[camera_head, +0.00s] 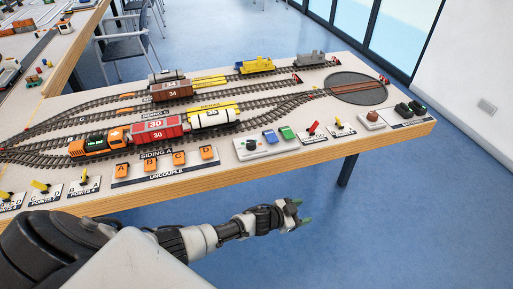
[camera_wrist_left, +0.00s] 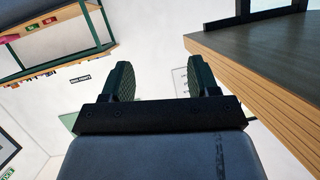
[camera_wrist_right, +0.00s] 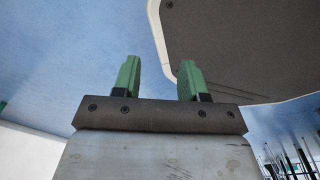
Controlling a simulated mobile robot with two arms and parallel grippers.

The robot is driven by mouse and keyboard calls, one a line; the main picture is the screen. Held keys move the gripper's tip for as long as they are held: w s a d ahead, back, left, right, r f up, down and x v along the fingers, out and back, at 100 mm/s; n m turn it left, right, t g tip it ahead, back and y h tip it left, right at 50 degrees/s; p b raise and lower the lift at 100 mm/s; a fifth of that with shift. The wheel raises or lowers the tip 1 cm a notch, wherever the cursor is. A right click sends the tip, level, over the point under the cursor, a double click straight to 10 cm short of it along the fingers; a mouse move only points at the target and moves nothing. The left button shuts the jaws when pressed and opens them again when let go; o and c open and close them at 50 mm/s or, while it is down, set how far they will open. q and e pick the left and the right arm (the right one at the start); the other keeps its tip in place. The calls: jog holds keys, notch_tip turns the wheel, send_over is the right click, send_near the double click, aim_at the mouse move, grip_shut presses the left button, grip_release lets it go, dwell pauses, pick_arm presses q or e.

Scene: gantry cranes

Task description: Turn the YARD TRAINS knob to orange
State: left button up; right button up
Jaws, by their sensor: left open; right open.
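I cannot make out a YARD TRAINS label in the head view. A pale control panel (camera_head: 267,149) at the table's front edge carries a black knob (camera_head: 250,145), a blue part and a green part; its label is too small to read. My left gripper (camera_head: 293,215) is open and empty, out over the floor in front of the table edge and apart from the controls. Its spread fingers show in the left wrist view (camera_wrist_left: 160,82). My right gripper (camera_wrist_right: 159,80) is open and empty in the right wrist view; it is outside the head view.
The train table (camera_head: 130,185) holds an orange engine (camera_head: 97,142), wagons and tracks. Orange UNCOUPLE buttons (camera_head: 179,158), red (camera_head: 313,128) and yellow levers line the front edge. Floor in front is clear.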

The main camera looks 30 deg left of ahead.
pick_arm(q)
jog(key=w+d+r+m+g+h+b, duration=0.1)
jog(key=w+d+r+m+g+h, duration=0.15)
jog(key=r, duration=0.35)
jog(key=w+d+r+m+g+h+b, duration=0.1)
jog(key=w+r+m+h, duration=0.15)
jog(key=r, duration=0.25)
notch_tip(320, 180, up, 16)
jog(key=n+g+y+b, duration=0.1)
jog(key=g+y+b, duration=0.3)
jog(key=g+y, duration=0.65)
send_over(251, 142)
jog(key=t+y, duration=0.2)
notch_tip(251, 142, down, 9)
jog(key=shift+s+f+b, duration=0.1)
jog(key=shift+f+b, duration=0.05)
jog(key=shift+b, duration=0.15)
jog(key=shift+f, duration=0.35)
pick_arm(e)
notch_tip(251, 142, down, 6)
jog(key=w, duration=0.2)
jog(key=shift+w+f, duration=0.15)
jog(key=shift+f, duration=0.05)
pick_arm(q)
jog(key=shift+c, duration=0.2)
